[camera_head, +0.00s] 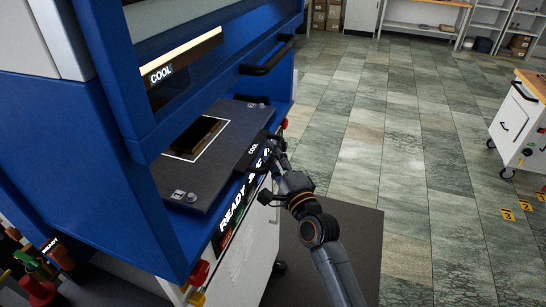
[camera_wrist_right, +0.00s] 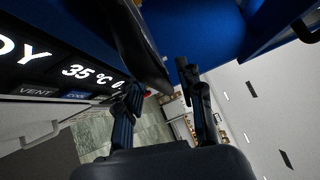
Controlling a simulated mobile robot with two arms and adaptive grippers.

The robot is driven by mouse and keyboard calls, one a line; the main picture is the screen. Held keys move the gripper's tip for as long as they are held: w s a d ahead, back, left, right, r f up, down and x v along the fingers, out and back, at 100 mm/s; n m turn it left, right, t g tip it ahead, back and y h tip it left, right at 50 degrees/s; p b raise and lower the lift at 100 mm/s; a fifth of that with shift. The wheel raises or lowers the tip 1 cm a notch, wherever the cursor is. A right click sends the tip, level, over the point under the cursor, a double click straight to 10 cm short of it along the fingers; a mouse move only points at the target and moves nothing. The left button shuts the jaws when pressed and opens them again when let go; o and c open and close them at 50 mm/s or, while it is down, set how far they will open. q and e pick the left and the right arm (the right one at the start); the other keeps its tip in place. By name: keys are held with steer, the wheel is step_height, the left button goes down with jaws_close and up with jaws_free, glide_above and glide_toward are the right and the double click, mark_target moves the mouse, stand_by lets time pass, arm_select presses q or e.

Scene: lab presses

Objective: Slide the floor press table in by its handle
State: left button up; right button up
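The floor press table (camera_head: 228,150) is a dark grey plate in the opening of the blue floor press (camera_head: 125,135), and it sticks out towards the right. A dark piece at its front edge marked COOL (camera_head: 253,146) looks like its handle. My right gripper (camera_head: 272,153) is right beside this piece. In the right wrist view, the fingers (camera_wrist_right: 163,98) are apart with a gap between them. A dark edge (camera_wrist_right: 145,52) comes down between or just beyond the fingertips; I cannot tell if they touch it. My left gripper is not in view.
A black pad framed in white with a dark gold block (camera_head: 197,136) lies on the table. A black bar handle (camera_head: 267,58) is on the upper blue frame. Below is the READY display (camera_head: 235,205). Tiled floor (camera_head: 400,150) is clear; a white cart (camera_head: 520,120) stands far right.

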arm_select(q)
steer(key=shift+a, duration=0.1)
arm_select(e)
steer(key=shift+s, duration=0.1)
steer(key=v, duration=1.2)
steer(key=shift+d+r, duration=0.1)
steer(key=shift+c, duration=0.4)
